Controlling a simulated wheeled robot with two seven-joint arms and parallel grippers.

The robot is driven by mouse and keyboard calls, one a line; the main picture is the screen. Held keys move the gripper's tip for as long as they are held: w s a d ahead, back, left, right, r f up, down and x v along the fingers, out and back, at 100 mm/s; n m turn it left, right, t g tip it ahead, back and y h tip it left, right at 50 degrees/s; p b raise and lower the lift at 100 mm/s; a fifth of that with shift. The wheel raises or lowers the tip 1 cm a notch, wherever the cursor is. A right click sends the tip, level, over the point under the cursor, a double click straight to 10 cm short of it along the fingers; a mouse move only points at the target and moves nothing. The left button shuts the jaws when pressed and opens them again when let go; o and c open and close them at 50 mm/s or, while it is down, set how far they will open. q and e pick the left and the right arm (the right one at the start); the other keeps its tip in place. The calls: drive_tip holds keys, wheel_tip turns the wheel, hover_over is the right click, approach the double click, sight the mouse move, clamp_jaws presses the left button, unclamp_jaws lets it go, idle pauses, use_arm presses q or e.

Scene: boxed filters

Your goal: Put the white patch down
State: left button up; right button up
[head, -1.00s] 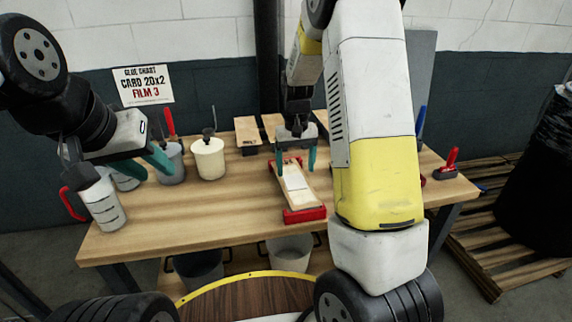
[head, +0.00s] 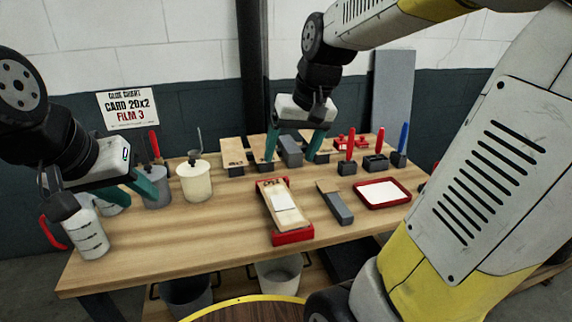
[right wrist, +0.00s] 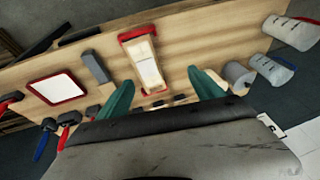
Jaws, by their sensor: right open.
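The white patch (head: 284,201) lies flat on a light wooden board (head: 271,204) with red ends, at the middle of the table. In the right wrist view the patch (right wrist: 149,72) shows on the same board beyond my fingertips. My right gripper (head: 292,157) is open, its teal fingers wide apart, behind the board in the head view and apart from the patch. It also shows in the right wrist view (right wrist: 162,92), with nothing held. My left gripper (head: 130,192) is at the left, near a grey jug; its finger gap is unclear.
A red tray (head: 411,200) with a white sheet and a grey block (head: 335,204) stand right of the board. Red- and blue-handled tools stand behind them. A cream pot (head: 195,182) and the jug (head: 88,236) are left.

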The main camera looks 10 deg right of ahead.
drive_tip(key=s+a+r+t, duration=0.1)
drive_tip(key=s+t, duration=0.1)
drive_tip(key=s, duration=0.8)
drive_tip(key=shift+s+t, duration=0.25)
drive_tip(key=shift+t, duration=0.15)
drive_tip(key=shift+w+r, duration=0.1)
drive_tip(key=c, duration=0.5)
drive_tip(key=shift+w, duration=0.3)
drive_tip(key=c, duration=0.4)
drive_tip(key=w+g, duration=0.1)
drive_tip(key=w, duration=0.2)
drive_tip(key=shift+d, duration=0.1)
drive_tip(key=c, duration=0.7)
drive_tip(key=w+f, duration=0.1)
drive_tip(key=w, duration=0.1)
drive_tip(key=w+f+g, duration=0.1)
drive_tip(key=w, duration=0.2)
drive_tip(key=w+f+g, duration=0.1)
drive_tip(key=w, duration=0.2)
drive_tip(key=shift+w+d, duration=0.2)
drive_tip(key=shift+d, duration=0.2)
clamp_jaws()
drive_tip(key=g+h, duration=0.2)
drive_tip(key=g, duration=0.1)
hover_over(282, 201)
wheel_tip(282, 201, down, 13)
drive_tip(key=shift+s+f, duration=0.1)
drive_tip(key=shift+f, duration=2.85)
